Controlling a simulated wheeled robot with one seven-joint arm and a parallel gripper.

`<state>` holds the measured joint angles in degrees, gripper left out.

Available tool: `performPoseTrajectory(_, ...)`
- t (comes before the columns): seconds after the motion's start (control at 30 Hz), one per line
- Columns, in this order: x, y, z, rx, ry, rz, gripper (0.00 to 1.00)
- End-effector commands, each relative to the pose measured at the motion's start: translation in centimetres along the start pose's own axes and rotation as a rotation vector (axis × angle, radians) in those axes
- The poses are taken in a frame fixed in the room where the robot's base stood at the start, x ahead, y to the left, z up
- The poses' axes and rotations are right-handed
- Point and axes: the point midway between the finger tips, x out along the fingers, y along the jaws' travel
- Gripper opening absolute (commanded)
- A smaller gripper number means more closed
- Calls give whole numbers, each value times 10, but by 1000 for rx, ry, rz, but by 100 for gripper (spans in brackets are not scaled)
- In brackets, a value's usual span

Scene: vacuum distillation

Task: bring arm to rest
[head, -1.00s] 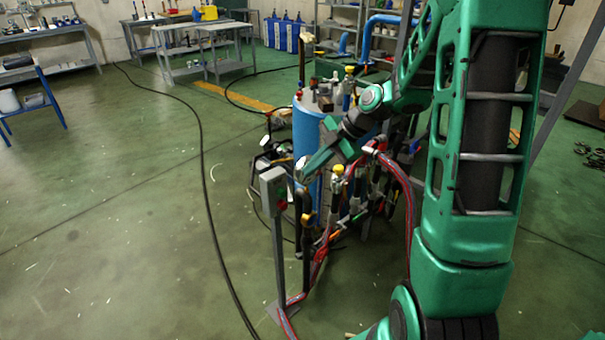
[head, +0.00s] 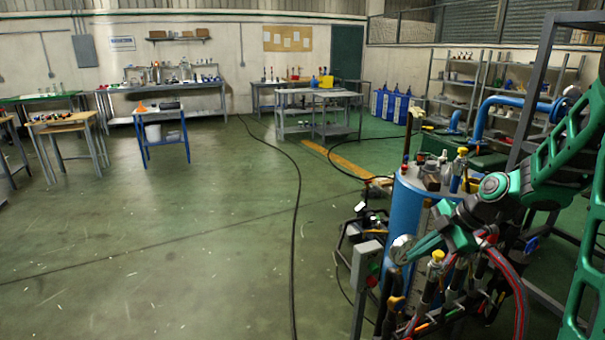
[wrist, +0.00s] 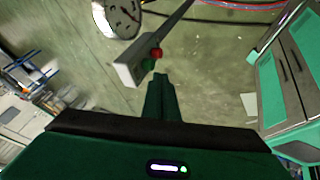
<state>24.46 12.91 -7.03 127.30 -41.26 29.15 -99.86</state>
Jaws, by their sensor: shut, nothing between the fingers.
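My gripper (head: 414,252), green, is at the end of the bent arm on the right side of the head view. It is beside the blue drum (head: 408,205) and just right of a grey control box (head: 367,262) on a post. In the wrist view my gripper's fingers (wrist: 161,84) are together and empty. The control box (wrist: 132,72) with its red and green buttons lies just beyond the fingertips. I cannot tell the exact gap between them.
Red hoses (head: 515,290) and pipework crowd the space below my arm. A black cable (head: 296,215) crosses the floor. Open green floor (head: 170,240) lies to the left; benches line the back wall.

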Motion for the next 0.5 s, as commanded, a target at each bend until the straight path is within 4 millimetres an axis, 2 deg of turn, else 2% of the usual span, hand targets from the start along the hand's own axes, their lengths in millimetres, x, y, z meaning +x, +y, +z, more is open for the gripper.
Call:
performPoseTrajectory(0.27,-60,-70,3,591,-239,-45,0)
performPoseTrajectory(0.5,-113,-147,3,1188,-441,28,0)
